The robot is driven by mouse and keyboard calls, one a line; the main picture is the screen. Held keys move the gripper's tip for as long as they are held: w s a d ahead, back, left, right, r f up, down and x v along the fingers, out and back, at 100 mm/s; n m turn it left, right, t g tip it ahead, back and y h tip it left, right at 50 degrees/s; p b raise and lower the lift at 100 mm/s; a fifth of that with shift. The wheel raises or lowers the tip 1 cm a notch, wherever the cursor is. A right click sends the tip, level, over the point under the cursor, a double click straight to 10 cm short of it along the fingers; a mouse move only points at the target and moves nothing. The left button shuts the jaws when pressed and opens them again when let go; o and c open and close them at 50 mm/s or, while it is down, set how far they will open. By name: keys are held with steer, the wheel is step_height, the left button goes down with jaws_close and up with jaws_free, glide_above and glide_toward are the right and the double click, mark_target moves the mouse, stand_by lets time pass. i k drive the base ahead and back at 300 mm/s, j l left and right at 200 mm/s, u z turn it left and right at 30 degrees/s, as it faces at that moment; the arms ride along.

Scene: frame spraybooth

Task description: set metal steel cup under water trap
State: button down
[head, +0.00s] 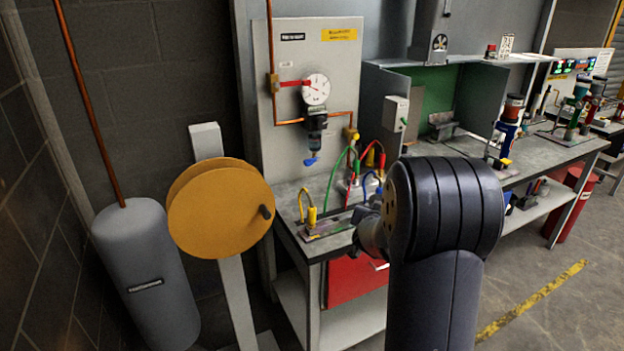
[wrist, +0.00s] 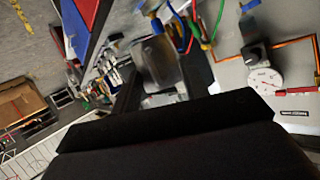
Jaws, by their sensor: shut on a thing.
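The water trap (head: 316,122) is a dark unit under the gauge on the upright panel, with a blue drain tap (head: 311,161) at its bottom. In the wrist view the trap (wrist: 255,54) is at the right, turned over. My gripper (wrist: 162,72) has dark fingers on both sides of a grey metal cup (wrist: 158,60) and is shut on it. The cup is off to the side of the trap in the wrist view. In the head view my dark arm hides the gripper, and I cannot make out the cup for sure.
A bench with coloured hoses (head: 355,165) stands below the panel, with a yellow fitting (head: 311,215) at its front left. An orange reel (head: 220,208) and a grey tank (head: 146,272) stand left. A red drawer (head: 352,282) is under the bench.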

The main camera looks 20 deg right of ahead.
mark_target(314, 183)
steer(key=i, duration=1.3)
